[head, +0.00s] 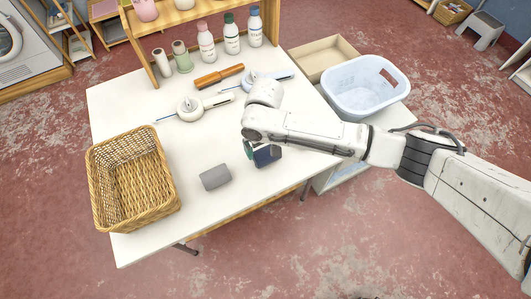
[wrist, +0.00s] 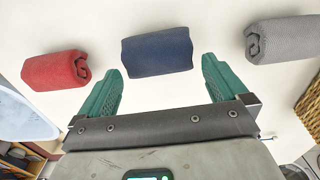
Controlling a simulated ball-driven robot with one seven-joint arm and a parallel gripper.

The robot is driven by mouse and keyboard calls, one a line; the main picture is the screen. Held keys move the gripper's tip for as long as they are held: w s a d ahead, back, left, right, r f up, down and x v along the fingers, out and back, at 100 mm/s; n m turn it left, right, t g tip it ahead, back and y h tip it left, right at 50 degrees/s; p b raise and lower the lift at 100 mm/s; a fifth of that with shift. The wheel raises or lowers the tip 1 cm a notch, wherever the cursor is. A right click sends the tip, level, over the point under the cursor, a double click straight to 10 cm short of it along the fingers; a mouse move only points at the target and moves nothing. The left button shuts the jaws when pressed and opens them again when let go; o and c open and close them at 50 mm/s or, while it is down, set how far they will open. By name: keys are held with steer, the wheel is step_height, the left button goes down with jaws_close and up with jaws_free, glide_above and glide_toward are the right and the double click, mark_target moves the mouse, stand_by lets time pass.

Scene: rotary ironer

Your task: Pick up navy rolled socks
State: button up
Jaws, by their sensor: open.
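The navy rolled socks (wrist: 157,52) lie on the white table, crosswise in the wrist view. They also show in the head view (head: 267,156), just under the end of my arm. My gripper (wrist: 161,68) is open, with its teal fingers apart. In the wrist view the navy roll shows just past and between the fingertips, and the fingers are not closed on it. In the head view my gripper (head: 254,150) is mostly hidden by the wrist, and only part of a teal finger shows beside the roll.
A red roll (wrist: 57,70) and a grey roll (wrist: 283,40) flank the navy one; the red one is hidden in the head view. A wicker basket (head: 105,172) stands at the left.

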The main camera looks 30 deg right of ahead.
mark_target(266, 149)
steer(key=shift+d+f, duration=0.1)
steer(key=shift+f, duration=2.2)
steer(key=c, duration=0.7)
steer(key=shift+o, duration=0.2)
